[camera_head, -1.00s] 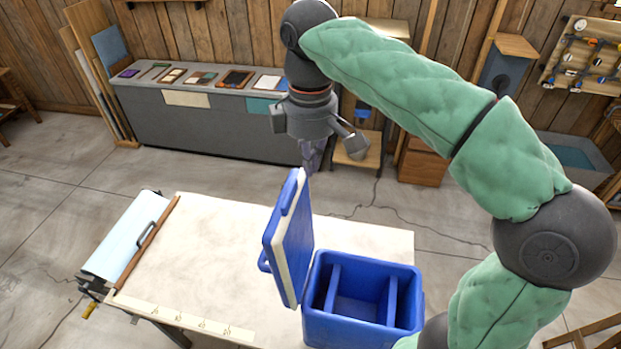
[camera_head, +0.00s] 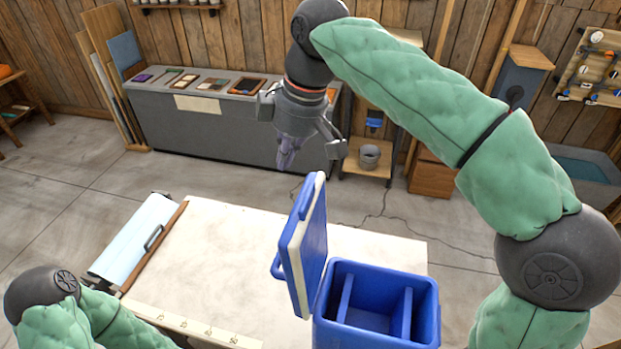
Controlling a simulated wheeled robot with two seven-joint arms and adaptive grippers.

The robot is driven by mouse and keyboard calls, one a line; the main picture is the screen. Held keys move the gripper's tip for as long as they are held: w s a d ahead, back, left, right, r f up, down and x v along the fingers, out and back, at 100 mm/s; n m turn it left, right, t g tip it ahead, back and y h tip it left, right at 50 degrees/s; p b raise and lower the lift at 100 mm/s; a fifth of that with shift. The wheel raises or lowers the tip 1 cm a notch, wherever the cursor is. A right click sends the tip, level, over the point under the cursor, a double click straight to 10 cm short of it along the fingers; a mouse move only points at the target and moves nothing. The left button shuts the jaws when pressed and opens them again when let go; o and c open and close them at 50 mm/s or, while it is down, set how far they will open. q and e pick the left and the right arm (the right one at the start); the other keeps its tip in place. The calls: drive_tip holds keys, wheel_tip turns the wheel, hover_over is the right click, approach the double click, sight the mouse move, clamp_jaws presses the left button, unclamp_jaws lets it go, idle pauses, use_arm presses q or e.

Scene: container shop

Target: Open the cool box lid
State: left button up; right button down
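The blue cool box (camera_head: 432,312) stands at the right front of the white-topped table, its inside with upright dividers showing. Its lid (camera_head: 318,238), blue with a pale inner face, stands up steeply at the box's left side, well clear of the opening. My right gripper (camera_head: 287,160) hangs above and behind the lid's top edge, apart from it. Its fingertips look close together, and I cannot make out whether they are fully closed; nothing shows between them. My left arm shows at the bottom left, but its gripper is out of view.
The white table (camera_head: 215,250) is bare left of the lid. A light blue roll-like panel (camera_head: 140,243) with a handle lies along its left edge. A grey counter (camera_head: 235,135) with small trays stands behind, across open floor.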

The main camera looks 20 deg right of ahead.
sight(296, 206)
drive_tip(key=shift+s+d+f, duration=0.2)
drive_tip(key=shift+f, duration=1.3)
drive_tip(key=shift+s+d+f, duration=0.15)
drive_tip(key=shift+d+f, duration=0.05)
drive_tip(key=shift+f, duration=1.25)
drive_tip(key=shift+s+d+f, duration=0.2)
drive_tip(key=shift+f, duration=1.3)
drive_tip(key=shift+w, duration=0.1)
drive_tip(key=s+d+t+y+b, duration=0.1)
drive_tip(key=s+d+b, duration=0.6)
drive_tip(key=d, duration=0.2)
drive_tip(key=shift+d+y, duration=0.15)
drive_tip(key=shift+y, duration=0.25)
